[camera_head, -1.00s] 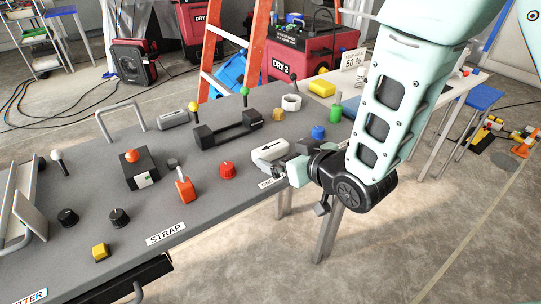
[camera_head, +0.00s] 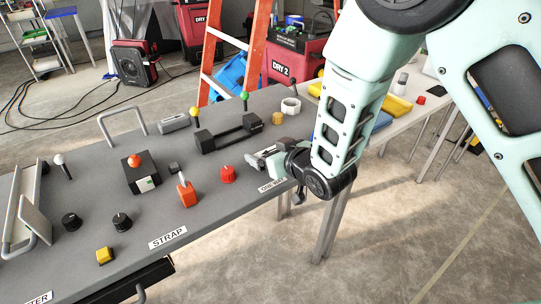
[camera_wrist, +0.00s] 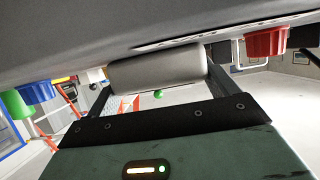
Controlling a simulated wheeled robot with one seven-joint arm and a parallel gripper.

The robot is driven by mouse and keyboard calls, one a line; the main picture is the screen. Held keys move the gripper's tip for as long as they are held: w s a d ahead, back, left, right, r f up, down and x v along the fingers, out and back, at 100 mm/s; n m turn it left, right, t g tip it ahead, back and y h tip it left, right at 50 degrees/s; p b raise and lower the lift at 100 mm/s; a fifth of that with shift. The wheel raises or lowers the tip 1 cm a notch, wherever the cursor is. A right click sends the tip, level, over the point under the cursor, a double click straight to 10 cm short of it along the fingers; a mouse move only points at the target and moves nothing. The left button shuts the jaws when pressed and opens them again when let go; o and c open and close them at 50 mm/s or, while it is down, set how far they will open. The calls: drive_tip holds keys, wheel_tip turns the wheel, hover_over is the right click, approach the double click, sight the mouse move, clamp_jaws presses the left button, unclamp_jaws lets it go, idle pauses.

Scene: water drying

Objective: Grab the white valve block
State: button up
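The white valve block (camera_wrist: 157,68) shows in the wrist view as a pale rounded bar close ahead of my gripper (camera_wrist: 158,82). One finger stands near each end of the block, and the fingers are wide apart. I cannot tell whether they touch it. In the head view my gripper (camera_head: 266,160) is low at the front right edge of the grey table, by a white label. There the block is mostly or wholly hidden by my gripper and arm.
The grey table (camera_head: 105,180) holds a red knob (camera_head: 228,174) just left of my gripper, an orange switch (camera_head: 187,195), a dark bracket (camera_head: 230,132) behind, and a white ring (camera_head: 290,105). In the wrist view a blue knob (camera_wrist: 37,91) and a red knob (camera_wrist: 266,42) flank the block.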

drive_tip(key=c, duration=0.4)
drive_tip(key=shift+r, duration=0.1)
